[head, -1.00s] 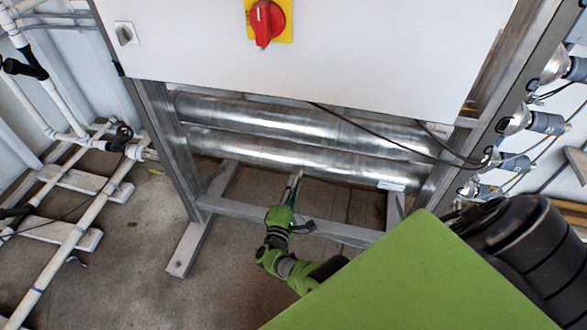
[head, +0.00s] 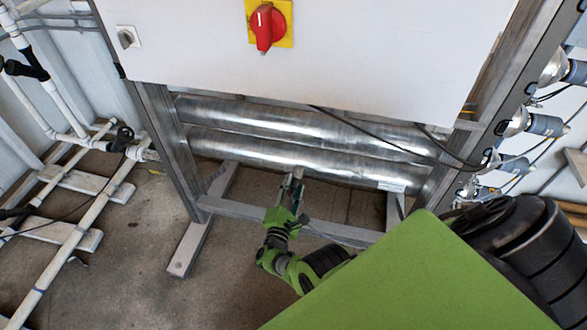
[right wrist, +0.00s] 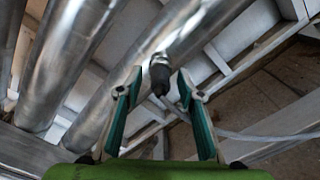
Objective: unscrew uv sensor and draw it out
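The UV sensor (right wrist: 160,76) is a dark, short cylinder below a metal fitting on the lower steel tube (right wrist: 125,68), in the right wrist view. My right gripper (right wrist: 160,82) is open, with one teal-lined finger on each side of the sensor. Gaps show between the fingers and the sensor, so it is not gripped. In the head view my right gripper (head: 296,180) is just under the lower steel tube (head: 270,154). The sensor cannot be made out clearly there. My left gripper is not in view.
A white cabinet (head: 320,55) with a red switch (head: 266,25) is above the tubes. A metal frame bar (head: 340,232) runs below them, near my right wrist. Black cables (head: 385,133) hang in front of the tubes. White pipes (head: 70,245) are at left.

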